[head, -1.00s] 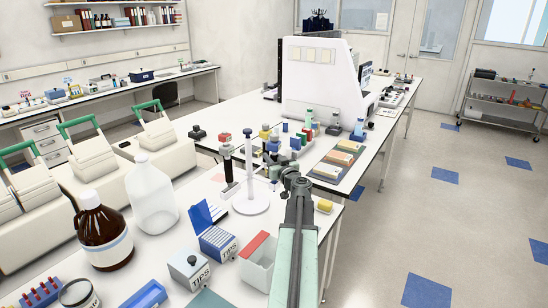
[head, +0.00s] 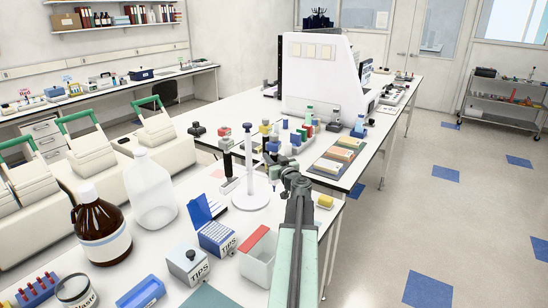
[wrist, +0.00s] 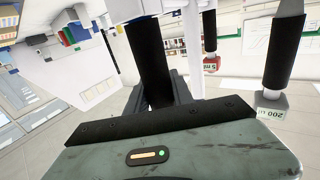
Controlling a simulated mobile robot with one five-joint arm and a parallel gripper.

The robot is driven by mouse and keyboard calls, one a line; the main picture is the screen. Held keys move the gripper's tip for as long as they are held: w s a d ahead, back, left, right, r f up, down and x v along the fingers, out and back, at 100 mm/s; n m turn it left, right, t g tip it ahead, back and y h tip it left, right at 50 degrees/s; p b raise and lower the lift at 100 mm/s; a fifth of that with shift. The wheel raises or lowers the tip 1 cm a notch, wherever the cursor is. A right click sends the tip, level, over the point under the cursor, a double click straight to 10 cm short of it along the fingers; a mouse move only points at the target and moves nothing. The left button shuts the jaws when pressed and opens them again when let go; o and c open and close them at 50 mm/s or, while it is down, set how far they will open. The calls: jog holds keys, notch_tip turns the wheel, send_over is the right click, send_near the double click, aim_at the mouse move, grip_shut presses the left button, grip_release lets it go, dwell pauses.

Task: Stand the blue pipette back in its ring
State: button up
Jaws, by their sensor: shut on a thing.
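The white pipette stand (head: 249,160) rises from a round base (head: 251,196) on the near bench. A red-topped pipette (head: 226,145) with a dark grip hangs at its left side. My gripper (head: 277,170) is just right of the post. In the wrist view my gripper (wrist: 152,92) is shut on the black grip of a pipette (wrist: 149,58), which looks upright. A blue top shows at the gripper in the head view; the pipette's lower end is hidden. Two other dark-gripped pipettes show in the wrist view, one red-labelled (wrist: 211,64), one labelled 200 (wrist: 271,104).
A blue tip box (head: 216,238), a grey TIPS box (head: 188,265) and a white bin with a red edge (head: 257,255) stand in front of the stand. A clear bottle (head: 153,195) and a brown bottle (head: 101,230) are to the left. A yellow block (head: 324,202) lies right.

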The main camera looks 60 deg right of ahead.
jog(key=shift+f, duration=0.2)
jog(key=o, duration=0.8)
jog(key=shift+r, duration=0.1)
jog(key=shift+o, duration=0.2)
jog(key=v, duration=0.7)
jog(key=shift+s+a, duration=0.25)
jog(key=shift+s, duration=0.1)
